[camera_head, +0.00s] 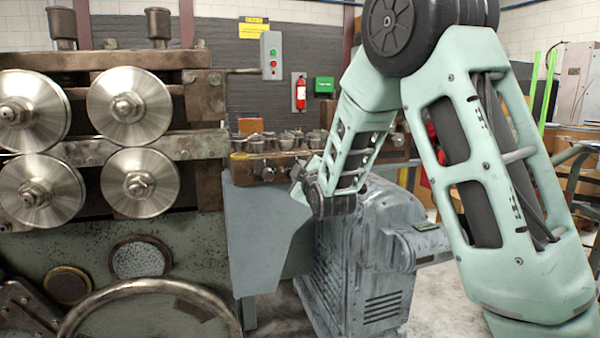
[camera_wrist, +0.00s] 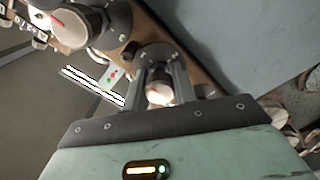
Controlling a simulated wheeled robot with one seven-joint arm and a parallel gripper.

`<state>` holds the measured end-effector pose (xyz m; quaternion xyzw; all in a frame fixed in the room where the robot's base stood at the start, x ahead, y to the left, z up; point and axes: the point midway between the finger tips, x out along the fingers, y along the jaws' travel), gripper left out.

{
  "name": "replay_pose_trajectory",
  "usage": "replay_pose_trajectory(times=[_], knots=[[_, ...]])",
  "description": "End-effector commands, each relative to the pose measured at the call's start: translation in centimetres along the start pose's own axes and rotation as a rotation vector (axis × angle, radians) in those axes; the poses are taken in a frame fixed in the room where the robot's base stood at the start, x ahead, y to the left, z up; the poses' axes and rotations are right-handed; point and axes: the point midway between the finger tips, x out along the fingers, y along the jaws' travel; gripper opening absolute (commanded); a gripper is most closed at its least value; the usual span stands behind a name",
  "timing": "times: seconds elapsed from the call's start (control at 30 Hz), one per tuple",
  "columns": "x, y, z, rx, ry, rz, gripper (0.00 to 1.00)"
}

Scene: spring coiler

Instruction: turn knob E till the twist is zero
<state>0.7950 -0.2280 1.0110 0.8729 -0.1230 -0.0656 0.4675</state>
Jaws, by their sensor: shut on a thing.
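In the wrist view my gripper (camera_wrist: 160,90) is shut on a round metal knob (camera_wrist: 159,94) with a pale face, mounted on a brown bar. No letter is readable on it, so I cannot tell whether it is knob E. A reddish mark on its face is too small to read as an angle. In the head view my gripper (camera_head: 299,183) is at the right part of the brown bar (camera_head: 240,171). The held knob is hidden there by my gripper and wrist. No twist reading is visible.
A second knob (camera_wrist: 72,24) with a red pointer line sits close by on the same bar. Large steel rollers (camera_head: 130,108) stand at the left. A grey motor housing (camera_head: 365,260) stands below my wrist. A control box (camera_head: 271,56) hangs behind.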

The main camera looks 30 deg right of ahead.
Motion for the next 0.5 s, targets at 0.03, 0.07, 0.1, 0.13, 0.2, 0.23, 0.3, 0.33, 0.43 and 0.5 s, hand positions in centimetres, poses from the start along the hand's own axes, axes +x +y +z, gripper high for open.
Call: replay_pose_trajectory(times=[0.03, 0.07, 0.1, 0.13, 0.2, 0.23, 0.3, 0.33, 0.43, 0.5], knots=[[-0.08, -0.26, 0.25, -0.001, -0.006, -0.006, 0.04], [-0.08, -0.26, 0.24, -0.001, -0.006, -0.006, 0.04], [-0.08, -0.26, 0.24, 0.000, -0.006, -0.006, 0.35], [-0.07, -0.25, 0.24, 0.000, -0.005, -0.006, 0.43], [-0.06, -0.21, 0.20, 0.000, -0.004, -0.005, 0.49], [-0.05, -0.19, 0.18, 0.000, -0.004, -0.004, 0.49], [-0.04, -0.14, 0.14, 0.000, -0.003, -0.003, 0.49], [-0.04, -0.13, 0.13, 0.000, -0.003, -0.003, 0.49], [-0.07, -0.09, 0.09, 0.001, -0.002, -0.002, 0.49], [-0.33, -0.05, 0.05, 0.001, -0.001, -0.001, 0.49]])
